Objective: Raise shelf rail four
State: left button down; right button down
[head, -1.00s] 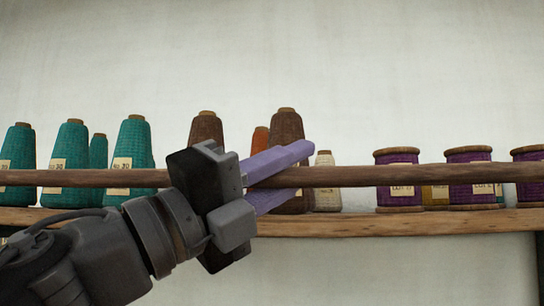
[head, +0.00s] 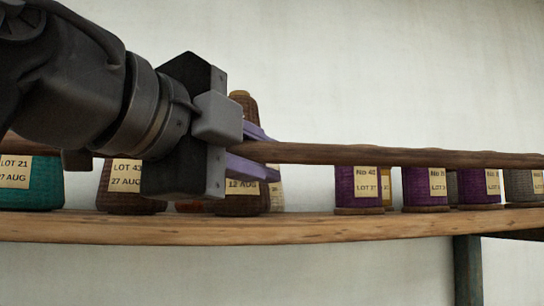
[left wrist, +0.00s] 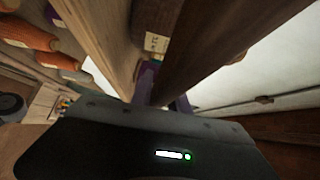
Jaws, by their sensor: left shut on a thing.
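A long round brown wooden rail (head: 400,157) runs across the front of a shelf in the head view, level with the tops of the purple spools. My left gripper (head: 255,150) is shut on it, with one purple finger above the rail and one below. In the left wrist view the dark rail (left wrist: 215,45) runs up to the right from between the fingers of the gripper (left wrist: 164,92). The gripper body hides part of the rail and some cones. The rail's ends are not clearly seen. My right gripper is not in view.
The wooden shelf board (head: 330,228) lies below the rail. Labelled purple spools (head: 358,187), brown cones (head: 242,110) and a teal cone (head: 40,190) stand behind the rail. A dark post (head: 467,270) stands under the board. Orange cones (left wrist: 28,33) show in the left wrist view.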

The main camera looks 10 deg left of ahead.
pick_arm(q)
jog(key=shift+w+a+f+n, duration=0.1)
jog(key=shift+w+a+n, duration=0.05)
jog(key=shift+w+n, duration=0.15)
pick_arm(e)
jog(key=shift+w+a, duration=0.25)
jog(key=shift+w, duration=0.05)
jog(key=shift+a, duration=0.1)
pick_arm(q)
jog(key=c, duration=1.3)
grip_release()
jog(key=shift+s, duration=0.1)
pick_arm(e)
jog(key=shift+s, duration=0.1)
